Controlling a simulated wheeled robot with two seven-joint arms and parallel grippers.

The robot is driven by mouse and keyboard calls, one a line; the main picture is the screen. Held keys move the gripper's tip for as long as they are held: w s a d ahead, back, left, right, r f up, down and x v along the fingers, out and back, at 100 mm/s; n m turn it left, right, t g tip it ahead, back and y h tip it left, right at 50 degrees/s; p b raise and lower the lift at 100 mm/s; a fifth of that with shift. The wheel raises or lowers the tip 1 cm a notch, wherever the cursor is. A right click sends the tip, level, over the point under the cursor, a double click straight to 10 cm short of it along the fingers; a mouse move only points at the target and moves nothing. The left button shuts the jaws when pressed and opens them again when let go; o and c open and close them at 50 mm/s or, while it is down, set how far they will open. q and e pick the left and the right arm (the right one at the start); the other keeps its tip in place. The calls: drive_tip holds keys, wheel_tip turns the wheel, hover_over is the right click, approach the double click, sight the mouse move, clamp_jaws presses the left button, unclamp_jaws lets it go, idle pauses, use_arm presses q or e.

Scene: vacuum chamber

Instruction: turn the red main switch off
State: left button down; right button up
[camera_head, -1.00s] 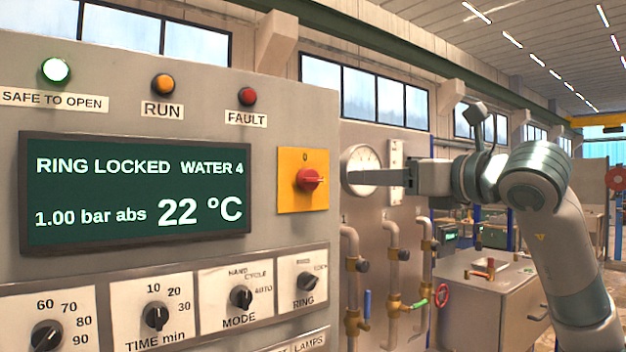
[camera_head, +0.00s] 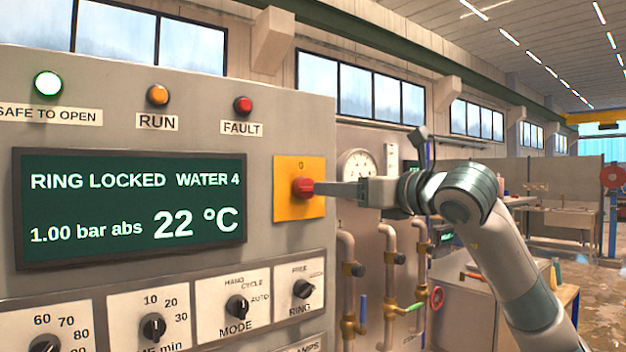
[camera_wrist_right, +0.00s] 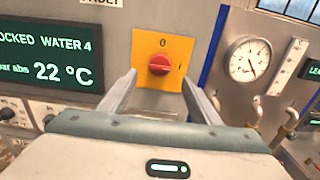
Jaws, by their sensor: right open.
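The red main switch (camera_head: 303,188) is a red knob on a yellow square plate (camera_head: 300,208) at the right end of the control panel. It also shows in the right wrist view (camera_wrist_right: 159,65), with a "0" mark above it and another mark to its right. The knob's handle appears to lie sideways there. My right gripper (camera_head: 322,189) comes from the right with its fingertips close to the knob. In the right wrist view the open fingers (camera_wrist_right: 158,88) stand on either side below the knob, empty. Whether they touch it cannot be told.
The grey panel carries a green display (camera_head: 130,205), indicator lamps and several black rotary knobs, including the RING knob (camera_head: 303,289) below the plate. To the right are a round gauge (camera_head: 357,168) and pipes with valves (camera_head: 392,262).

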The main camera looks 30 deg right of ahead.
sight(311, 187)
drive_tip(key=w+p, duration=0.1)
drive_tip(key=w, duration=0.1)
drive_tip(key=w+p, duration=0.1)
drive_tip(key=w, duration=0.2)
drive_tip(key=w+p, duration=0.1)
drive_tip(key=w, duration=0.2)
drive_tip(key=shift+w+a+r, duration=0.1)
drive_tip(key=shift+w+a, duration=0.05)
drive_tip(key=shift+a, duration=0.2)
drive_tip(key=shift+w+p, duration=0.45)
drive_tip(key=shift+w, duration=0.15)
drive_tip(key=c, duration=1.1)
drive_tip(key=shift+o, duration=0.2)
